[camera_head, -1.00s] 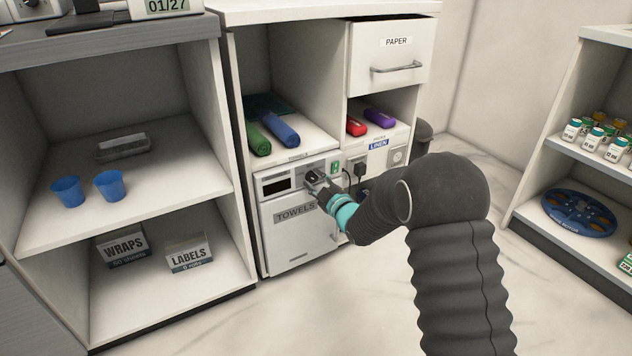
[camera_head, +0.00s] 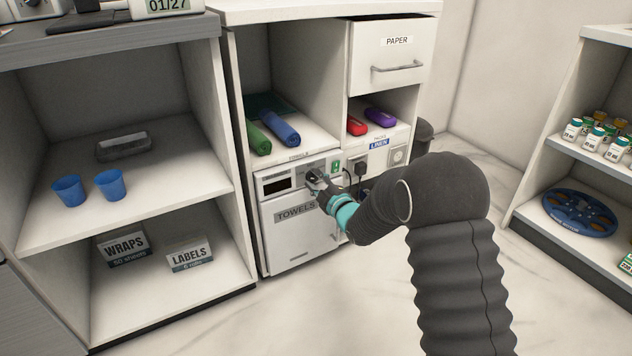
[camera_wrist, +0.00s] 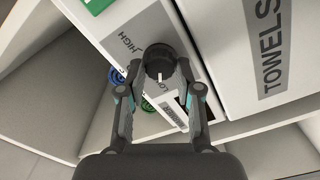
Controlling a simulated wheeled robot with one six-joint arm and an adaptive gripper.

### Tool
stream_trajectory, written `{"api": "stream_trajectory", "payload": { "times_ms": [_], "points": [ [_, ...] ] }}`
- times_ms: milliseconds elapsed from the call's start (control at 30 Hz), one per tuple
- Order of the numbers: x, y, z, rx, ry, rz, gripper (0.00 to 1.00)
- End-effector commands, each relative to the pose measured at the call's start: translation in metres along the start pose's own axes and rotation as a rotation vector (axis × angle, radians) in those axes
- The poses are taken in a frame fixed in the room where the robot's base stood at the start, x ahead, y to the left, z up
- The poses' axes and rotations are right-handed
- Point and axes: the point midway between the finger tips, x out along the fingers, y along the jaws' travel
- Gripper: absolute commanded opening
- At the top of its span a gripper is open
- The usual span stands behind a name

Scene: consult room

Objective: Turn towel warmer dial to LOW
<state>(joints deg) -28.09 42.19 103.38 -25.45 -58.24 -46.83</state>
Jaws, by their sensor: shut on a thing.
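The towel warmer (camera_head: 297,240) is a white cabinet unit with a TOWELS label on its door and a dark display at the upper left. Its black round dial (camera_wrist: 160,56) sits on the control panel above the door, with a pale mark on its face. My gripper (camera_wrist: 159,72) has its two fingers on opposite sides of the dial and is shut on it. The panel lettering HIGH shows beside the dial; other lettering near it is partly covered by a finger. In the head view my gripper (camera_head: 318,183) largely hides the dial.
A green switch (camera_head: 336,166) and a black plug (camera_head: 360,169) with a cable are just right of the dial. Rolled green (camera_head: 257,138) and blue (camera_head: 281,130) towels lie on the shelf above. Open floor lies in front of the warmer.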

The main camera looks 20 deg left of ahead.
Motion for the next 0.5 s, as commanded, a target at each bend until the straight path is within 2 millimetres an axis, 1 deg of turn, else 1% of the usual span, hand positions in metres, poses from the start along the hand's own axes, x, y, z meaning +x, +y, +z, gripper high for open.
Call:
{"api": "stream_trajectory", "payload": {
  "times_ms": [33, 67, 100, 133, 167, 500],
  "points": [
    [0.0002, 0.0005, 0.0003, -0.001, 0.0, 0.001, 0.0],
    [0.0002, 0.0005, 0.0003, -0.001, 0.0, 0.001, 0.39],
    [0.0002, 0.0005, 0.0003, -0.001, 0.0, 0.001, 0.49],
    [0.0002, 0.0005, 0.0003, 0.0, 0.0, 0.001, 0.56],
    [0.0001, 0.0004, 0.0002, 0.0, 0.0, 0.001, 0.59],
    [-0.0023, 0.0001, 0.0003, 0.001, -0.001, 0.0, 0.59]
  ]
}}
